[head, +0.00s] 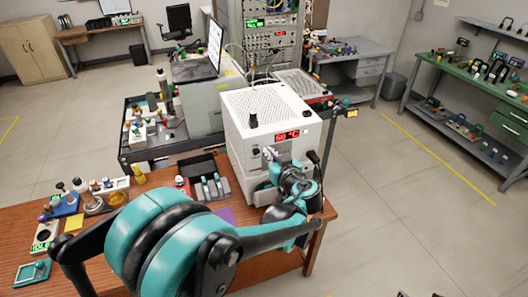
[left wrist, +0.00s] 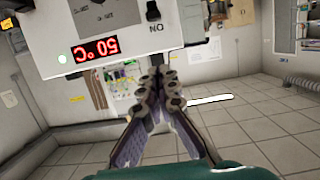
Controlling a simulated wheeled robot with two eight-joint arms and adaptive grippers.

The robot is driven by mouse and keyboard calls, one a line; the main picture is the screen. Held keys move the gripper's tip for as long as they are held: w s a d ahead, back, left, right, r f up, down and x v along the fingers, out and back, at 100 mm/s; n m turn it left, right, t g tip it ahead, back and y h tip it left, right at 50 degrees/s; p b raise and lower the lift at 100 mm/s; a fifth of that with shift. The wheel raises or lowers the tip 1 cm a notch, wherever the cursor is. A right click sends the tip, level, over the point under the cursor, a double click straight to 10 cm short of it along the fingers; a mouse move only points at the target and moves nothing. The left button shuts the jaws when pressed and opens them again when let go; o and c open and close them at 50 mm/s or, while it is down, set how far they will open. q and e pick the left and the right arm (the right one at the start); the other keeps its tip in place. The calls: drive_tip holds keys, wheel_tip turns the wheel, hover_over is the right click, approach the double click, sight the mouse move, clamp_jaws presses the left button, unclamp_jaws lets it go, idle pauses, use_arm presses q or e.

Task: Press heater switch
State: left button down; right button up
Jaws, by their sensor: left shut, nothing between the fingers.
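The heater is a white box (head: 262,110) with a perforated top, standing at the far right of the brown table. Its front display (head: 293,135) shows a red 50 °C. A black switch (left wrist: 153,12) sits by an ON label. My left gripper (head: 270,155) is shut and empty in front of the panel. Its fingertips (left wrist: 161,82) show near the switch; I cannot tell whether they touch anything. My right gripper is not in view.
The brown table (head: 160,185) also holds a dark tray (head: 205,180), small bottles and a device marked IDLE (head: 45,236). A black-topped bench (head: 150,150) with a grey box and a screen (head: 215,45) stands behind. The floor at right is clear.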

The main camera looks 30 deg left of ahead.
sight(255, 138)
use_arm(q)
drive_tip(key=b+x, duration=0.1)
drive_tip(key=x, duration=0.9)
drive_tip(key=shift+f+b, duration=0.1)
drive_tip(key=shift+b, duration=0.2)
wheel_tip(255, 138, down, 3)
drive_tip(key=shift+s+d+r+b, duration=0.1)
drive_tip(key=shift+s+r+b, duration=0.1)
drive_tip(key=shift+b, duration=0.25)
drive_tip(key=shift+f, duration=0.55)
drive_tip(key=shift+f, duration=0.1)
